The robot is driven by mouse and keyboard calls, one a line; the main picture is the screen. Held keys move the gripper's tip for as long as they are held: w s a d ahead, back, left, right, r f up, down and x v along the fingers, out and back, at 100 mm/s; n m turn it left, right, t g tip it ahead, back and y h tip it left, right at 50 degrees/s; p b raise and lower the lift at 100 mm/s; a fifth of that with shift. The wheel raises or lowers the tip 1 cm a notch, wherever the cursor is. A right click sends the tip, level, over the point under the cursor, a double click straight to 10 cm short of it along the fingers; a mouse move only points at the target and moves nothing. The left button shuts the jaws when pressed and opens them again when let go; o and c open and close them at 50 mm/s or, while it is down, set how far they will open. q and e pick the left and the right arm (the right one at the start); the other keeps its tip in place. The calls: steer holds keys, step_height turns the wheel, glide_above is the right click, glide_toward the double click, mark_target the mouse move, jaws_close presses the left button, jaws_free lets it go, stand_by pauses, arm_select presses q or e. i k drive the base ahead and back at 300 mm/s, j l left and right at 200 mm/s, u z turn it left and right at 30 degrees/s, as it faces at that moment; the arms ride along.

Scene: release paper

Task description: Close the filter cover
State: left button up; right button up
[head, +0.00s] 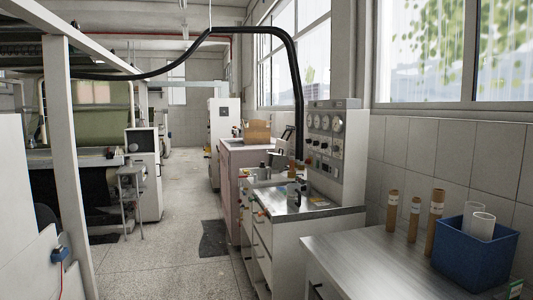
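I cannot make out a filter cover for certain in the head view. A grey-white control panel (338,135) with round gauges and knobs stands at the back of a workbench (305,214) in the middle right. Small items, too small to tell apart, stand on that bench in front of the panel. A thick black hose (297,85) arches overhead and comes down beside the panel. Neither of my grippers is in view.
A metal-topped table (350,262) at the front right holds a blue bin (470,258) and brown cardboard tubes (437,222). A white post (66,150) and a large machine (88,115) stand left. A grey aisle floor (180,245) runs clear between, with a dark mat (214,240).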

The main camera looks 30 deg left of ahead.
mark_target(276, 161)
steer(key=i+j+u, duration=0.15)
steer(key=i+j, duration=0.7)
steer(key=i+j+u, duration=0.2)
steer(key=i+j, duration=0.65)
steer(key=j, duration=0.15)
steer(key=i+j+u, duration=0.15)
steer(key=i+j, duration=0.6)
steer(key=i, duration=0.2)
steer(key=i+j+z, duration=0.15)
steer(key=z, duration=0.8)
steer(key=i+j+z, duration=0.25)
steer(key=j+z, duration=0.25)
steer(key=j, duration=0.65)
steer(key=j+z, duration=0.45)
steer(key=j, duration=0.75)
